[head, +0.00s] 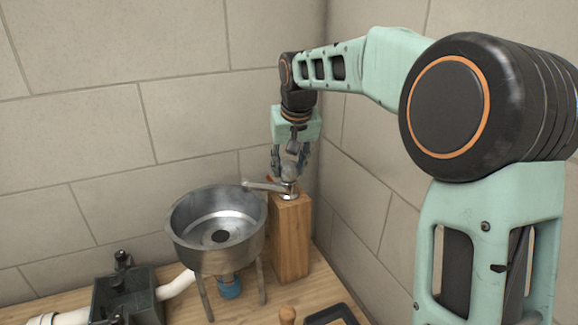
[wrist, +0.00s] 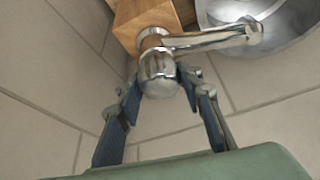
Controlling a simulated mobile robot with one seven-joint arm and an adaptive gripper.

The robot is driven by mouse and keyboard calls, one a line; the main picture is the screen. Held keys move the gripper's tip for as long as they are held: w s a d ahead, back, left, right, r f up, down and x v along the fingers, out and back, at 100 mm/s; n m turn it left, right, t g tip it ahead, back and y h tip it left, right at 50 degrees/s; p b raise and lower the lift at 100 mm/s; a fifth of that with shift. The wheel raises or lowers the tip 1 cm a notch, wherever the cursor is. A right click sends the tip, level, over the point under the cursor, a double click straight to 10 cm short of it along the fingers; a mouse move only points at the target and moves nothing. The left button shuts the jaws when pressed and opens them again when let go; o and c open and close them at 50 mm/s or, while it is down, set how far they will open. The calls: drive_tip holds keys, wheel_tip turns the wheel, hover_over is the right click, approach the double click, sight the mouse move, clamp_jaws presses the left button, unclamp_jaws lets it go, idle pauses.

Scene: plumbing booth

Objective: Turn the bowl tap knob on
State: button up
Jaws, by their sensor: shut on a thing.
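The bowl tap (head: 289,190) stands on a wooden block, with its spout reaching left over the metal bowl (head: 178,238). Its round chrome knob (wrist: 158,72) sits at the top of the tap. My gripper (head: 290,168) points down from above, with its fingers on either side of the knob. In the wrist view my gripper (wrist: 157,88) has its two blue-padded fingers closed around the knob. The exact contact of the fingertips is partly hidden behind the knob.
The wooden block (head: 291,240) stands close to the wall corner. The bowl rests on legs above a blue fitting (head: 229,288). A dark box (head: 125,297) with white pipe (head: 176,286) is at the lower left. A dark tray (head: 331,315) lies in front.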

drive_tip(key=shift+r+n+p, duration=0.1)
drive_tip(key=shift+n+p, duration=0.2)
drive_tip(key=n+y+p, duration=0.1)
drive_tip(key=n, duration=0.1)
drive_tip(key=shift+d+n+g+p, duration=0.1)
drive_tip(key=shift+n+g+p, duration=0.2)
drive_tip(key=shift+n+p, duration=0.1)
drive_tip(key=n+y+p, duration=0.1)
drive_tip(key=n, duration=0.1)
drive_tip(key=n+g+p, duration=0.1)
drive_tip(key=n, duration=0.1)
drive_tip(key=shift+w+r+n+y, duration=0.1)
drive_tip(key=shift+n+y, duration=0.2)
drive_tip(key=shift+y, duration=0.1)
drive_tip(key=n+g+p, duration=0.1)
drive_tip(key=n+p, duration=0.2)
drive_tip(key=n, duration=0.2)
drive_tip(key=shift+g+y+p, duration=0.35)
drive_tip(key=shift+g+y, duration=0.05)
drive_tip(key=shift+n+g+p, duration=0.4)
drive_tip(key=shift+n+p, duration=0.3)
drive_tip(key=shift+n, duration=0.4)
drive_tip(key=o, duration=1.2)
drive_tip(key=shift+c, duration=0.2)
